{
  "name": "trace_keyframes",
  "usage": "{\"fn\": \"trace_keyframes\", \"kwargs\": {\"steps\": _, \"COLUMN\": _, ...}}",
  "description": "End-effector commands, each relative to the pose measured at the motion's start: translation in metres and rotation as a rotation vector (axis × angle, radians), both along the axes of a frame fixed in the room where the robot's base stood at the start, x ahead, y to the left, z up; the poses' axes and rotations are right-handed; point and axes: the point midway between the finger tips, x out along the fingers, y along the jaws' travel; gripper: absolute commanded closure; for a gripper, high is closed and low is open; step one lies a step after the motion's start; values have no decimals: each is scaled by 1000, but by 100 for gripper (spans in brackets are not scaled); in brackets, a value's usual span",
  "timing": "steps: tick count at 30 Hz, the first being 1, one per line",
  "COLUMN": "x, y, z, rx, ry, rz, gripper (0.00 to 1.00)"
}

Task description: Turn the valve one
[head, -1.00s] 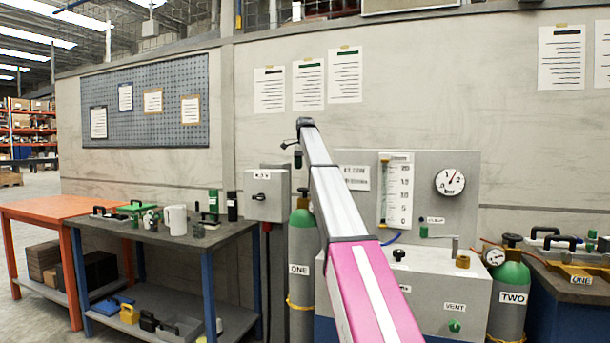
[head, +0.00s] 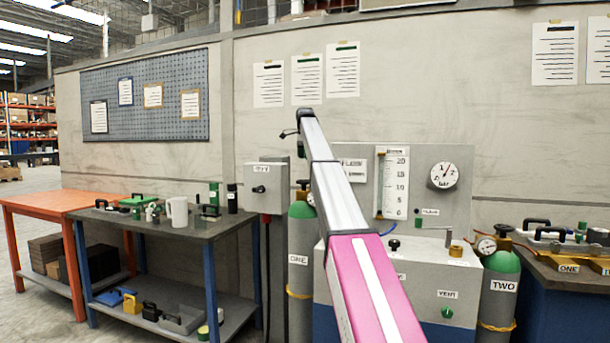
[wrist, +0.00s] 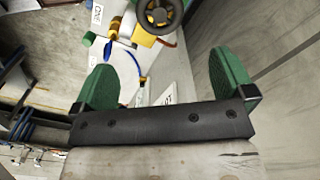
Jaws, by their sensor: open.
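Cylinder ONE (head: 299,258) is grey with a green shoulder and stands upright left of the white unit. Its small dark valve top (head: 302,184) shows just left of my arm, and the arm covers its right side. In the wrist view a dark round handwheel (wrist: 160,14) with a yellow part beside it lies at the top, beyond my fingertips. A tag reading ONE (wrist: 97,14) is to its left. My gripper (wrist: 165,76) has two green fingers wide apart with no object held between them. In the head view my fingers are hidden or too small to make out.
The white unit (head: 440,275) with a gauge panel (head: 460,210) stands right of cylinder ONE. Cylinder TWO (head: 500,300) is farther right. A grey switch box (head: 265,190) is close on the left. The left workbench (head: 160,231) holds a mug and tools.

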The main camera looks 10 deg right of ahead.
Motion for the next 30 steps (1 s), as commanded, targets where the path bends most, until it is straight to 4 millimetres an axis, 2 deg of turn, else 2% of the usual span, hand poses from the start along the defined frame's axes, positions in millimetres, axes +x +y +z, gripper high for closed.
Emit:
{"fn": "trace_keyframes", "kwargs": {"steps": 4, "x": 0, "y": -2, "z": -1, "rx": 0, "ry": 0, "rz": -105, "gripper": 0}}
{"fn": "trace_keyframes", "kwargs": {"steps": 11, "x": -1, "y": -2, "z": -15, "rx": 0, "ry": 1, "rz": -118, "gripper": 0}}
{"fn": "trace_keyframes", "kwargs": {"steps": 17, "x": -2, "y": -2, "z": -43, "rx": 0, "ry": 2, "rz": -116, "gripper": 0}}
{"fn": "trace_keyframes", "kwargs": {"steps": 24, "x": -2, "y": -2, "z": -85, "rx": 0, "ry": 1, "rz": -116, "gripper": 0}}
{"fn": "trace_keyframes", "kwargs": {"steps": 30, "x": -1, "y": -2, "z": -106, "rx": 0, "ry": 1, "rz": -115, "gripper": 0}}
